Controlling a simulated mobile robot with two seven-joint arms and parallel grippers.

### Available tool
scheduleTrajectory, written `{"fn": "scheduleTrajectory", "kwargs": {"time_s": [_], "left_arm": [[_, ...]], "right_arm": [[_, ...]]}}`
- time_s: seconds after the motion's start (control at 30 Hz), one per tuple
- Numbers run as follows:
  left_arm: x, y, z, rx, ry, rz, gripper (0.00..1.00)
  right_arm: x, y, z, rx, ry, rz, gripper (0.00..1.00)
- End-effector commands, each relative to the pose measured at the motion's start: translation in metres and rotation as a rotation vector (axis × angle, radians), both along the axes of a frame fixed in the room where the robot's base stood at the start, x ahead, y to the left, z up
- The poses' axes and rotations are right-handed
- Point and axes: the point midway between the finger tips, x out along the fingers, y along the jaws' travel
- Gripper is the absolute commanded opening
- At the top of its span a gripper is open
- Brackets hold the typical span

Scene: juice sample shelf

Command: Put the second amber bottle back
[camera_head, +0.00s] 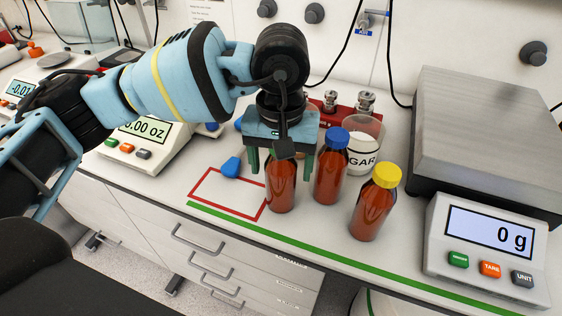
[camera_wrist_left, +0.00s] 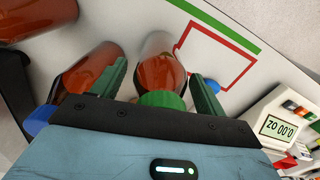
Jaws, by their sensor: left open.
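Three amber bottles stand upright in a row on the white bench. The leftmost amber bottle (camera_head: 282,192) is under my left gripper (camera_head: 281,170); the wrist view shows its green cap (camera_wrist_left: 163,100). The gripper is open, pointing down, with one green finger on each side of this bottle. I cannot tell whether the fingers touch it. The middle amber bottle (camera_head: 330,180) has a blue cap and stands close to the right finger. The right amber bottle (camera_head: 372,212) has a yellow cap and stands nearer the front. My right gripper is not in view.
A red-outlined rectangle (camera_head: 195,190) lies empty just left of the green-capped bottle, behind a green edge line (camera_head: 330,257). A sugar jar (camera_head: 362,150) and a red rack (camera_head: 340,112) stand behind. Scales stand left (camera_head: 140,148) and right (camera_head: 490,235).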

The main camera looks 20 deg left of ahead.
Motion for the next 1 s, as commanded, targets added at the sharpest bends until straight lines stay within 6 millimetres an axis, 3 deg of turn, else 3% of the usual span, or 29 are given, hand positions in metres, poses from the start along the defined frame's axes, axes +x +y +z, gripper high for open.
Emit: {"fn": "scheduleTrajectory", "kwargs": {"time_s": [0.17,0.6,0.8,1.0], "left_arm": [[0.001,0.000,0.020,-0.001,-0.004,0.001,0.73],[0.001,-0.001,0.102,-0.001,-0.003,0.001,0.73],[0.000,-0.001,0.120,-0.001,-0.001,-0.001,0.73],[0.000,0.000,0.123,0.000,-0.001,-0.001,0.73]], "right_arm": [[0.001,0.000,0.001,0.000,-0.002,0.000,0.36],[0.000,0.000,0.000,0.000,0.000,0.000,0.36],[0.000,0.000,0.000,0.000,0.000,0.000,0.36],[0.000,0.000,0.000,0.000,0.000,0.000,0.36]]}}
